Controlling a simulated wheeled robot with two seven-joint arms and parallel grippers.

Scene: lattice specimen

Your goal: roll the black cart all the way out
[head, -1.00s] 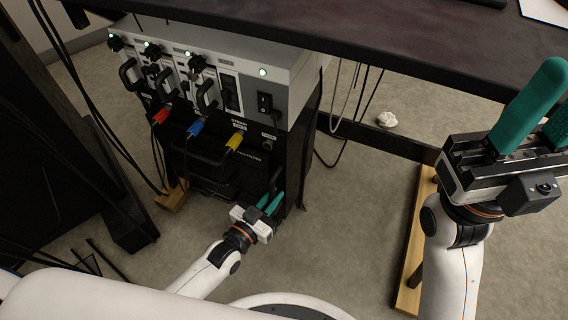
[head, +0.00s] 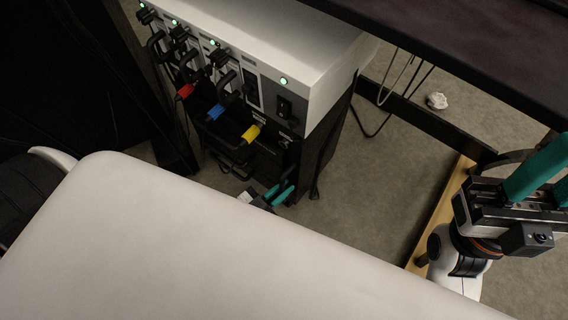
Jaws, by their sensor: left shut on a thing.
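The black cart (head: 322,150) stands under the dark table and carries a grey-white unit (head: 320,62) with several lit green lamps, black handles and red, blue and yellow plugs. A wide strip of the unit's pale top shows in front of the table edge. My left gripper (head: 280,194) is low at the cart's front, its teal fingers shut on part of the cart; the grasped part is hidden. My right gripper (head: 536,172) is empty at the right edge, partly cut off, its teal fingers apart. The cart's wheels are hidden.
The dark table top (head: 470,60) overhangs at upper right. A black crossbar (head: 425,118) and a wooden foot (head: 440,215) stand right of the cart. Cables (head: 385,95) hang beside it. A crumpled white scrap (head: 437,101) lies on the floor. Bare carpet (head: 375,190) is right of the cart.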

